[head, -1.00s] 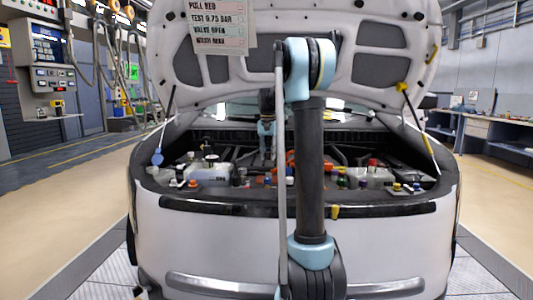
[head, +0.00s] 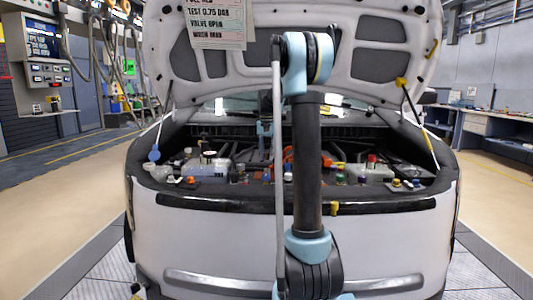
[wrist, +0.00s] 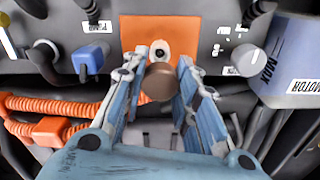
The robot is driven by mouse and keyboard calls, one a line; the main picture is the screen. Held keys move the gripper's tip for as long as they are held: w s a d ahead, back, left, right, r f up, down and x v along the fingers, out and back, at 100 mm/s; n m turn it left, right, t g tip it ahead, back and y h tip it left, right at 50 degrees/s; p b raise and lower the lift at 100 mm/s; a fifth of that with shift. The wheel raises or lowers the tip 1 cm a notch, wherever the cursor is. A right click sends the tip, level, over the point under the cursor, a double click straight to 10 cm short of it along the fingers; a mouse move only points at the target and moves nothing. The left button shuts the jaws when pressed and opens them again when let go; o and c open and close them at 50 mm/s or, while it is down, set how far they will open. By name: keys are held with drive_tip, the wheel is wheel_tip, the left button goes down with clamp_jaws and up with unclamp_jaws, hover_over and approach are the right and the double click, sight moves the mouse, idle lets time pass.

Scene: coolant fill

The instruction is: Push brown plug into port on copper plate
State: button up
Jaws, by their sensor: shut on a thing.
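The brown plug (wrist: 159,82) sits between the two fingers of my gripper (wrist: 158,76) in the wrist view. The gripper is shut on it. The copper plate (wrist: 133,30) is an orange-brown panel just beyond the plug. Its port (wrist: 159,50), a pale ring with a dark hole, shows just above the plug in the picture. The plug covers the plate's lower middle, and I cannot tell how far the plug's front is from the port.
A blue connector (wrist: 90,57) stands left of the plate. Orange ribbed hose (wrist: 60,106) runs at the lower left. The raised hood (head: 380,65) hangs over the engine bay.

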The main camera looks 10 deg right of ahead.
sight(267, 153)
drive_tip(key=shift+f, duration=1.65)
drive_tip(key=shift+f, duration=1.2)
idle(0.6)
drive_tip(key=o, duration=0.8)
drive_tip(key=shift+s, duration=0.1)
drive_tip(key=shift+r, duration=0.15)
wheel_tip(267, 153, up, 12)
drive_tip(key=shift+f, duration=0.2)
